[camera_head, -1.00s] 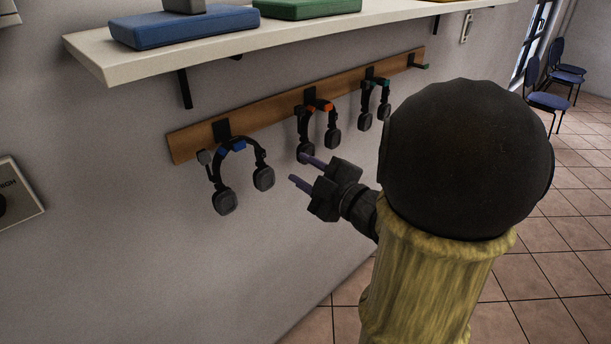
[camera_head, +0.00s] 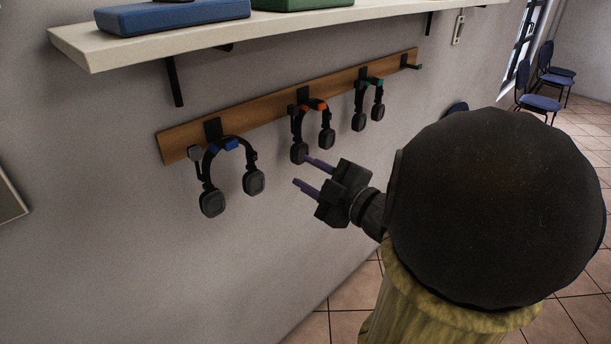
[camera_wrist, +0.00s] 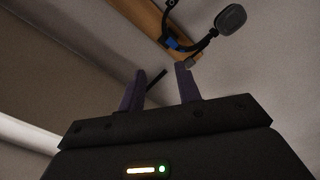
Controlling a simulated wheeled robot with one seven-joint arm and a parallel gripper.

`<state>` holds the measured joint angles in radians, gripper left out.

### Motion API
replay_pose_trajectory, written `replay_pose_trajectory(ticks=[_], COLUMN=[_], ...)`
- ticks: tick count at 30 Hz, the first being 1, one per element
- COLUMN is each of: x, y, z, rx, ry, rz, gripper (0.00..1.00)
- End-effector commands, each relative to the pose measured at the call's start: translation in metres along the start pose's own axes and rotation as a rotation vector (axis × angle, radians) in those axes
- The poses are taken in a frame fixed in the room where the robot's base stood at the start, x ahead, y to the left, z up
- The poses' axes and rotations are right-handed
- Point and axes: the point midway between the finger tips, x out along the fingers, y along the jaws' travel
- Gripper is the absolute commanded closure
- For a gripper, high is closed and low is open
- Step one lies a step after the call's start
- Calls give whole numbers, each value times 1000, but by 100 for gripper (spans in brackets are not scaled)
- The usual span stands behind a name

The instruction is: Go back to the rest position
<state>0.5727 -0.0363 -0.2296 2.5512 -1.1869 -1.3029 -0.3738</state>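My gripper (camera_head: 308,175) is open and empty, its two purple fingers apart and pointing left toward the wall. In the head view it is in front of the wall, below the headset with orange marks (camera_head: 314,106) and right of the headset with blue marks (camera_head: 228,145). In the wrist view the open fingers (camera_wrist: 160,88) show with nothing between them in grip. A headset with a blue mark (camera_wrist: 205,42) hangs beyond them. A headset with teal marks (camera_head: 369,85) hangs farther right. All three hang on hooks of the wooden rail (camera_head: 270,110).
A white shelf (camera_head: 100,52) is above the rail, with a blue box (camera_head: 170,16) and a green box (camera_head: 290,4) on it. An empty-looking hook (camera_head: 411,66) is at the rail's right end. Blue chairs (camera_head: 538,102) stand on the tiled floor far right.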

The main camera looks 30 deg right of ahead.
Motion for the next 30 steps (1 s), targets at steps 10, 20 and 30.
replay_pose_trajectory(ticks=[10, 20, 30], x=[-17, -32, -48], y=[-1, 0, 0], z=[0, 0, 0], rx=[-2, -2, -1], ry=[2, 2, -1], rz=[0, 1, 1], gripper=[66, 66, 66])
